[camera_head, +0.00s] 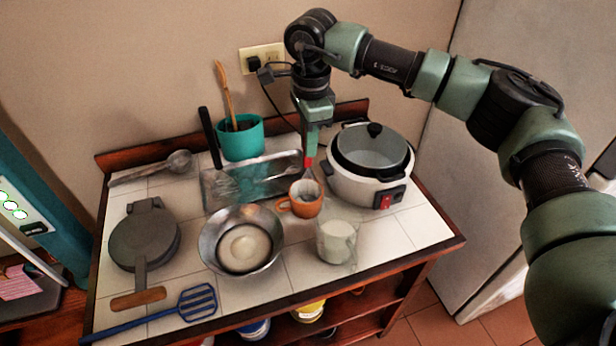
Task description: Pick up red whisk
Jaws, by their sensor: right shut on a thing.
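My right gripper (311,150) reaches down from above over the table, behind the orange mug. It is shut on the red whisk (308,163), of which only a small red part shows just below the fingers. The rest of the whisk is too small or hidden to make out. The orange mug (303,208) stands directly below and in front of it; I cannot tell whether the whisk is inside the mug or above it. My left gripper is not in view.
A white cooker (345,185) stands close right of the gripper. A steel bowl (212,245), glass jug (336,246), teal pot (240,145), round iron (145,240) and blue spatula (197,301) crowd the tiled table.

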